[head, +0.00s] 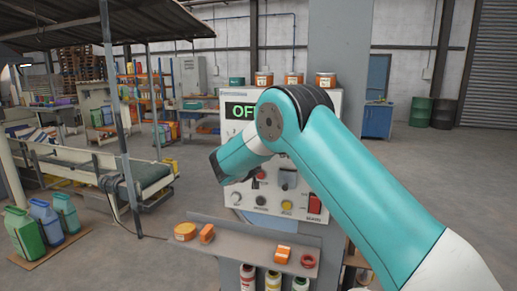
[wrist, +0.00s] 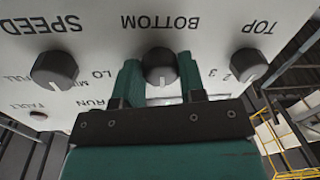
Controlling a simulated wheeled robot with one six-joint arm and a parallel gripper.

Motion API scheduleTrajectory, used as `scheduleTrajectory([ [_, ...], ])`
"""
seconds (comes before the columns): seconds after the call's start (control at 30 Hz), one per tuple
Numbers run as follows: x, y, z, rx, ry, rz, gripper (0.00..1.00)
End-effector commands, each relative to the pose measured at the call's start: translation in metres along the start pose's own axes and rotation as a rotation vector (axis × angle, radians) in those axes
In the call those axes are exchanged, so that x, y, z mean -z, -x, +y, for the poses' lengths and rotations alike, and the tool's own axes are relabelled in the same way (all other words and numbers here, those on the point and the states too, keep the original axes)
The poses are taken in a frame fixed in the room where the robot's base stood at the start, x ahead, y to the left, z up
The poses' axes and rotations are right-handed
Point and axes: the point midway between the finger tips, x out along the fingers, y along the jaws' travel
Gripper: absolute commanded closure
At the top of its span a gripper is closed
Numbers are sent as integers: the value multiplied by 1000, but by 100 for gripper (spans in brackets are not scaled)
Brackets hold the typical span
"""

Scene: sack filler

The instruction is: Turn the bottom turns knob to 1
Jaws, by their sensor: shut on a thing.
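A white pointer line on the knob faces toward the lower edge of the wrist view. The numbers around this knob are hidden by my fingers, so its setting cannot be read. In the head view my arm covers part of the control panel (head: 238,128), and my fingers cannot be made out.
The speed knob (wrist: 55,70) and the top knob (wrist: 247,65) flank the gripped knob. The display (head: 240,111) is partly covered and shows "OF". A grey shelf (head: 235,236) with orange items juts out below the panel.

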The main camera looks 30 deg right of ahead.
Motion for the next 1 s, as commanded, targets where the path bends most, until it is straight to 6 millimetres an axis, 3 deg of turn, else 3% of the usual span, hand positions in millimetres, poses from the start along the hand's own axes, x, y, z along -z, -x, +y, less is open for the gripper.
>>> scheduleTrajectory([
  [0.6, 1, 0, -2, 11, 488, -54, 86],
  [1.0, 1, 0, -2, 14, 673, -74, 86],
])
